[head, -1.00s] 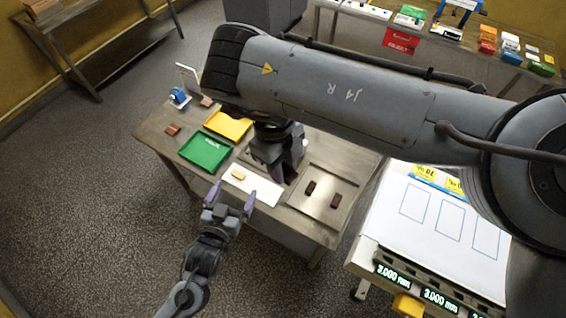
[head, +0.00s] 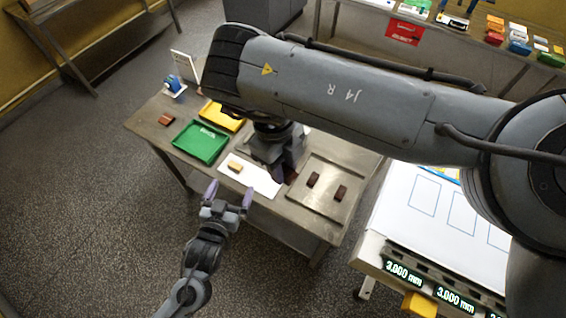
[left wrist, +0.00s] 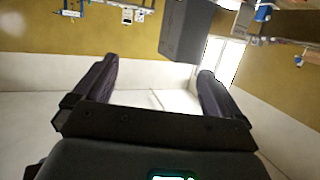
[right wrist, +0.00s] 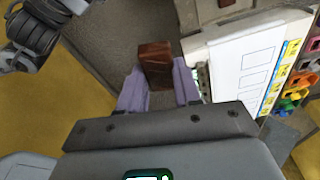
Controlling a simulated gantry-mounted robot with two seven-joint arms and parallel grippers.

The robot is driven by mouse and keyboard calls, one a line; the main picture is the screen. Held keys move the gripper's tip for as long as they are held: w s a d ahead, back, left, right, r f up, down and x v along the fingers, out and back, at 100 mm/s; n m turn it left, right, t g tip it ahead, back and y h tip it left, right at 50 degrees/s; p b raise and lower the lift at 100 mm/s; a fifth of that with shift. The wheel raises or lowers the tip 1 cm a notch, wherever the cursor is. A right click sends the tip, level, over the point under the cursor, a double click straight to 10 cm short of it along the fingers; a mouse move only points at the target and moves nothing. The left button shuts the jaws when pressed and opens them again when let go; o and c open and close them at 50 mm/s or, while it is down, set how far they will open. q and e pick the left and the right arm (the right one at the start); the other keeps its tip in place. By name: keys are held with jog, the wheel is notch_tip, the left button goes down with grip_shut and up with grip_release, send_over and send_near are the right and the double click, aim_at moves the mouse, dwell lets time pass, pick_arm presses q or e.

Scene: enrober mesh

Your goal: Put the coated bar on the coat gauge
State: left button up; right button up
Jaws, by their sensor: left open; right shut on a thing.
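A dark brown coated bar (right wrist: 155,58) stands between the fingertips of my right gripper (right wrist: 158,82), which is shut on it. In the head view my right gripper (head: 287,172) is low over the steel table, partly hidden by its own arm, with only a little of the bar showing. The white panel with outlined rectangles and 3.000 mm readouts (head: 403,267), which looks like the coat gauge, is at the right; my arm hides part of it. My left gripper (head: 230,190) is open and empty in front of the table.
The steel table holds a green tray (head: 200,143), a yellow tray (head: 222,114), a tan bar (head: 235,166) on a white sheet (head: 262,185), and two dark bars (head: 313,179) on a metal plate (head: 327,203). A reddish-brown block (head: 166,119) lies at its left end.

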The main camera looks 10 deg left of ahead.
pick_arm(q)
jog(key=s+a+f+m+g, duration=0.1)
jog(key=s+f+g, duration=0.1)
jog(key=s+g, duration=0.55)
jog(key=s+f+m+g, duration=0.15)
jog(key=s+g, duration=0.25)
jog(key=s, duration=0.7)
pick_arm(e)
jog(key=shift+d+r, duration=0.1)
jog(key=shift+r, duration=0.1)
jog(key=w+d+r+m+p, duration=0.1)
jog(key=w+d+r+p, duration=0.15)
jog(key=d, duration=0.45)
jog(key=w+d+r+p, duration=0.1)
jog(key=d+r+p, duration=0.15)
jog(key=d, duration=0.55)
pick_arm(q)
notch_tip(320, 180, up, 8)
jog(key=p, duration=0.3)
jog(key=shift+s+f, duration=0.2)
jog(key=shift+f, duration=0.05)
pick_arm(e)
jog(key=s+d+f+n+t, duration=0.1)
jog(key=s+d+f+n, duration=0.1)
jog(key=d+n, duration=0.4)
jog(key=s+d+f+n+t, duration=0.1)
jog(key=s+d+f+n, duration=0.2)
jog(key=d+n, duration=0.3)
jog(key=shift+f+n, duration=0.2)
jog(key=shift+n, duration=1)
